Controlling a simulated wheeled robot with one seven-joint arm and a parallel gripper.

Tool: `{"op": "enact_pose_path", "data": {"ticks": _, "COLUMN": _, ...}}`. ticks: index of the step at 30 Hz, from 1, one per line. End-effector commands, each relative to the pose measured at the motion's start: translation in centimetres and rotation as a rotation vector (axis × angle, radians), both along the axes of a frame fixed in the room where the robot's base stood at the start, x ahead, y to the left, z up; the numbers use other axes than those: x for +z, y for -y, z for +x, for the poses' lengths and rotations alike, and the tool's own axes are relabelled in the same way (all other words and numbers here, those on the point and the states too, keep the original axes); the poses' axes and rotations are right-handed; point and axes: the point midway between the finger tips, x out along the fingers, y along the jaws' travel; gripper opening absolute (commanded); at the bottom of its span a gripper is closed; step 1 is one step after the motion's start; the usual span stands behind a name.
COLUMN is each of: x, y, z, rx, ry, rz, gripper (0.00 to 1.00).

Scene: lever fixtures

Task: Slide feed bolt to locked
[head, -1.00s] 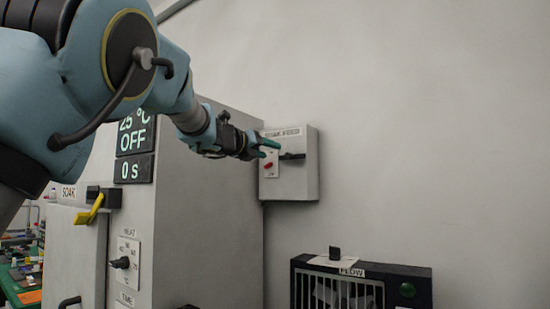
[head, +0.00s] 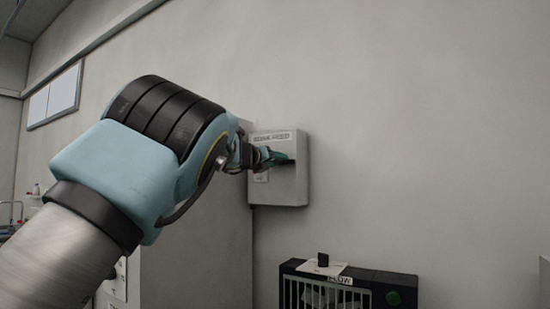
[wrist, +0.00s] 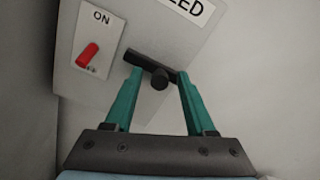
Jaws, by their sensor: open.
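A grey wall box (head: 290,190) with a label ending in "EED" is on the wall in the head view; it also shows in the wrist view (wrist: 185,38). On its face is a black bar handle with a round knob (wrist: 159,80). No part in view is marked as a bolt or locked. My gripper (wrist: 159,75) is open at the box face, its teal fingers on either side of the black handle; whether they touch it I cannot tell. In the head view my gripper (head: 270,158) hides much of the handle.
A red switch (wrist: 88,54) marked "ON" sits left of the handle. Below the box stands a dark slatted unit (head: 365,285) with a label plate and black knob on top. A grey cabinet (head: 195,250) stands left of the box. The wall at right is bare.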

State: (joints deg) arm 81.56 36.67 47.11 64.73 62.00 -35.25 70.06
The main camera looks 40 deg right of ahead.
Motion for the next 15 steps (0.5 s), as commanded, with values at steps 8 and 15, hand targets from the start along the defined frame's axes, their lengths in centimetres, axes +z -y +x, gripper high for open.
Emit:
{"op": "enact_pose_path", "data": {"ticks": 8, "x": -0.04, "y": 0.07, "z": 0.05, "rx": 0.0, "ry": -0.001, "rz": 0.0, "gripper": 0.54}}
{"op": "enact_pose_path", "data": {"ticks": 15, "x": -0.04, "y": 0.06, "z": 0.03, "rx": 0.0, "ry": -0.001, "rz": 0.0, "gripper": 0.27}}
